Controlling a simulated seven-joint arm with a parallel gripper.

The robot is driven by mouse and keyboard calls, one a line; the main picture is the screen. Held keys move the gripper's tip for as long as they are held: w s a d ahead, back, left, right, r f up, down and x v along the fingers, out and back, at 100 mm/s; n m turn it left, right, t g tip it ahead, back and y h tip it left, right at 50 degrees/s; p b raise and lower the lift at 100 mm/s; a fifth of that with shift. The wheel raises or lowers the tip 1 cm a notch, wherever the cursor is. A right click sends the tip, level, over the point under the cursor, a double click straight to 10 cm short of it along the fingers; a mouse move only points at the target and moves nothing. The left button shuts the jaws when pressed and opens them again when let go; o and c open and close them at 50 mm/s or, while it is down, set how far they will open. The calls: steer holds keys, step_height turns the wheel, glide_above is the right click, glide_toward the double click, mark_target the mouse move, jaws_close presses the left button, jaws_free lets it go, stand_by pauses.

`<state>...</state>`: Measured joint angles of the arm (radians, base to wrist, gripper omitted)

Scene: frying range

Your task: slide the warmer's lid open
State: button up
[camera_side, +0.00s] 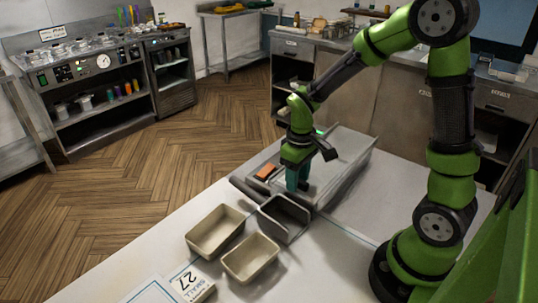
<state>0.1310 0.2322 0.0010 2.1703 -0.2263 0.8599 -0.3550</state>
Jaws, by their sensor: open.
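The warmer (345,178) is a long grey metal box on the white counter, below my gripper. Its top looks like a flat grey panel, which seems to be the lid; I cannot tell clearly where lid and body meet. My gripper (298,186) points down over the near left part of the warmer, its teal fingers low at the metal. It is open; the gap between the fingers is hard to see from this side. An orange-brown block (266,172) lies on the warmer's left end, just left of the fingers. Whether the fingers touch the lid cannot be told.
A grey open metal holder (284,219) stands against the warmer's near side. Two empty beige trays (216,231) (250,258) sit beside it. The counter's right part (350,265) is clear.

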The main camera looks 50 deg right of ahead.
jaws_close()
stand_by(0.4)
steer(key=d, duration=1.7)
steer(key=shift+d, duration=0.25)
jaws_free()
step_height(320, 180, up, 17)
